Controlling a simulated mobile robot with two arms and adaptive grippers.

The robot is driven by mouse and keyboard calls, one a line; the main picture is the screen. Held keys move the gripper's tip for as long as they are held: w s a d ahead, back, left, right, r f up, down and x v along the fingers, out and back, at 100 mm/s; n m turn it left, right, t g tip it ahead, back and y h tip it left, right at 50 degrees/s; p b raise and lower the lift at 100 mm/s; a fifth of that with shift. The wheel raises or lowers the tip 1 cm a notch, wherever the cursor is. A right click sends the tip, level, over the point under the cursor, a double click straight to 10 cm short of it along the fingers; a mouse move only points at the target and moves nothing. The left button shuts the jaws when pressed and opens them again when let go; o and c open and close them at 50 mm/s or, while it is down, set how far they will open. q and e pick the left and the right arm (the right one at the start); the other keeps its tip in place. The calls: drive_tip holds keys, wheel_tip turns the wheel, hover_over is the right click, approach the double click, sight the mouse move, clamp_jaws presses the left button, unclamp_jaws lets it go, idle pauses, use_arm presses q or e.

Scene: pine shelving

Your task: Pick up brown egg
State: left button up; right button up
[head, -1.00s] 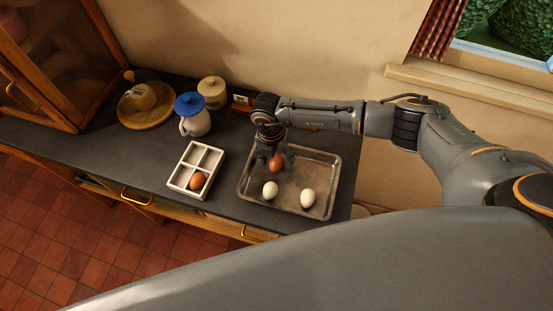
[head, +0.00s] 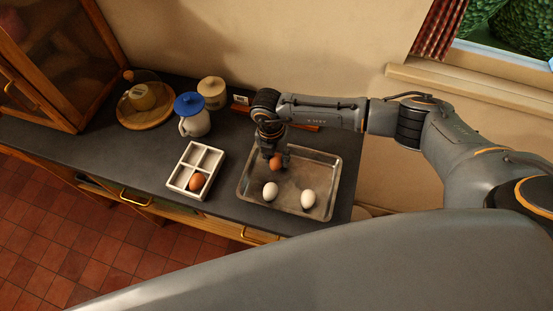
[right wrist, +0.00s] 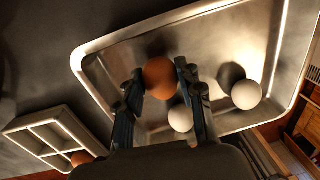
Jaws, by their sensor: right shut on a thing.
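A brown egg (head: 276,162) is at the back left part of the metal tray (head: 327,155). My right gripper (head: 274,158) is shut on this egg, with a finger on each side of it. The right wrist view also shows the brown egg (right wrist: 159,77) between the fingertips. I cannot tell whether the egg touches the tray. Another brown egg (head: 197,181) sits in the near right compartment of the white divided box (head: 183,152), left of the tray. My left gripper is not in view.
Two white eggs, one left (head: 270,191) and one right (head: 308,199), lie in the tray's near half. A blue-lidded jug (head: 193,115), a beige-lidded jar (head: 212,92) and a glass dome on a wooden board (head: 146,110) stand behind the box. Counter between box and tray is clear.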

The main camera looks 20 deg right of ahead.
drive_tip(key=s+a+r+b, duration=0.7)
drive_tip(key=s+a+r, duration=0.25)
drive_tip(key=r, duration=0.25)
drive_tip(key=w+a+f+b, duration=0.2)
drive_tip(key=w+a+b, duration=0.4)
drive_tip(key=w, duration=0.4)
drive_tip(key=w+a+f+b, duration=0.2)
drive_tip(key=w+a+b, duration=0.4)
drive_tip(key=w, duration=0.3)
drive_tip(key=shift+w+a+f, duration=0.25)
drive_tip(key=shift+w+a, duration=0.1)
drive_tip(key=shift+a, duration=0.5)
drive_tip(key=shift+f+b, duration=0.55)
drive_tip(key=shift+f, duration=0.45)
drive_tip(key=shift+f+b, duration=1.35)
drive_tip(key=shift+f, duration=0.8)
